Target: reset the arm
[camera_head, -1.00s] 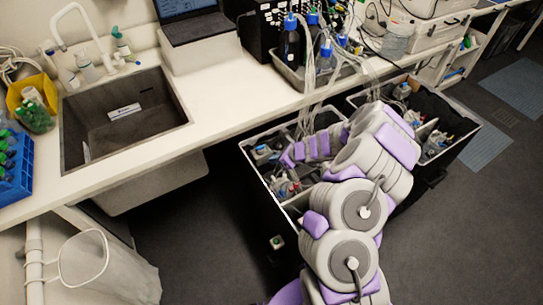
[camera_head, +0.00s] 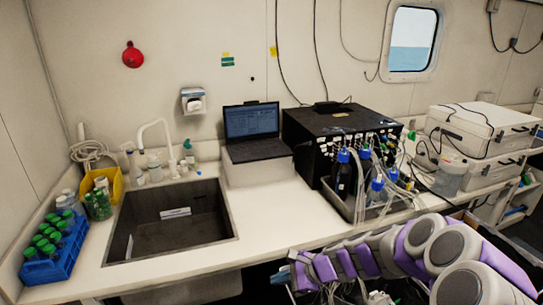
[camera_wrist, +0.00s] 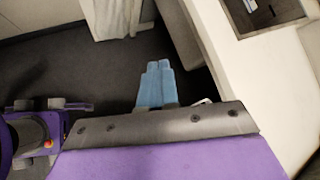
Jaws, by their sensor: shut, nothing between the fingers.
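My arm, grey and purple, reaches in from the lower right of the head view, in front of the counter's front edge, its far end toward the left. In the wrist view my gripper (camera_wrist: 157,84) shows as two light blue fingers side by side, shut with nothing held. Dark floor (camera_wrist: 95,75) lies beyond the fingertips.
The white counter (camera_head: 270,222) carries a sink (camera_head: 165,245), a laptop (camera_head: 252,135), a black box (camera_head: 325,140) with tubed bottles, and a blue rack (camera_head: 50,260) at left. In the wrist view the counter (camera_wrist: 265,75) runs along the right.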

